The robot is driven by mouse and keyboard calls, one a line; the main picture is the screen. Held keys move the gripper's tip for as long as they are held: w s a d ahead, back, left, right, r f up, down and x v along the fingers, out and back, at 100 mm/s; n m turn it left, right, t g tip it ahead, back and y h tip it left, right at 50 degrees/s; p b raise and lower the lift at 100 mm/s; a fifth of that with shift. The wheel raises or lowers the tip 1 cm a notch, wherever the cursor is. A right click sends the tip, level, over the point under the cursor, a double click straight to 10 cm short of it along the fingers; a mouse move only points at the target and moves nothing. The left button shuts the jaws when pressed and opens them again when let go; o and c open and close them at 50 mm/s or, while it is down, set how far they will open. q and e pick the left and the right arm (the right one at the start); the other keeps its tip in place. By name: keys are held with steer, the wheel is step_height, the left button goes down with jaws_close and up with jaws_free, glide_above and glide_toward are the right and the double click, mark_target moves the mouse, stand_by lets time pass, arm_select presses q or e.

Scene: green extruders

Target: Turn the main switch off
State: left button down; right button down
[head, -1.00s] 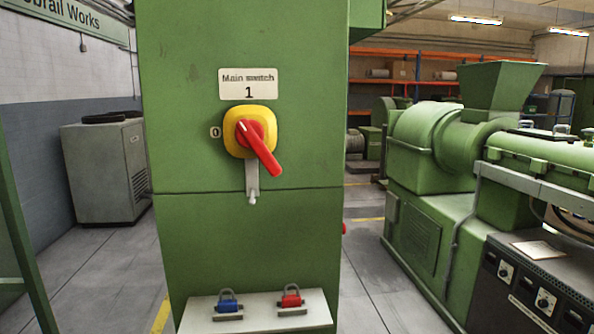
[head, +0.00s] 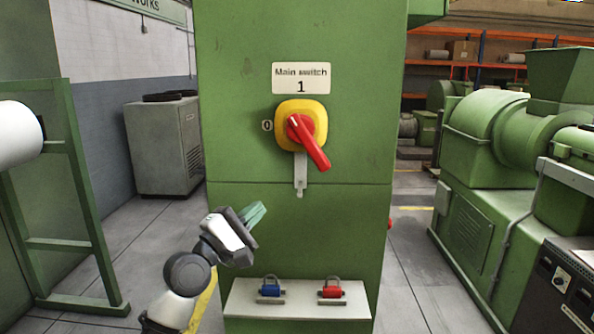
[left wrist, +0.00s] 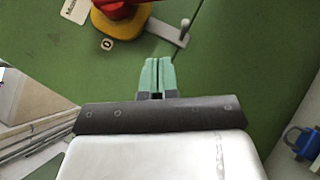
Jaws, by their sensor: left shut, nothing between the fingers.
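The main switch (head: 308,140) is a red rotary handle on a yellow plate (head: 287,107), on the front of a green cabinet (head: 238,110). The handle slants down to the right, and the "0" mark (head: 267,125) is left of the plate. A grey tab (head: 300,184) hangs below the plate. My left gripper (head: 256,214) is in front of the cabinet, below and left of the switch, shut and empty. In the left wrist view its green fingers (left wrist: 158,75) are together, apart from the red handle (left wrist: 118,8), which is cut off at the top. My right gripper is not in view.
A shelf (head: 240,306) low on the cabinet holds a blue padlock (head: 271,290) and a red padlock (head: 332,291). A green frame (head: 75,180) with a white roll stands at the left. A green extruder (head: 475,200) stands at the right.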

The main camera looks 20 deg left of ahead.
mark_target(309, 143)
arm_select(q)
steer(key=w+d+r+p, duration=0.2)
steer(key=w, duration=0.1)
steer(key=w+d+r+p, duration=0.2)
steer(key=w, duration=0.1)
steer(key=w+d+r+p, duration=0.2)
steer(key=w+r, duration=0.1)
steer(key=shift+w+d, duration=0.1)
steer(key=shift+d, duration=0.3)
steer(key=shift+w+a+f, duration=0.1)
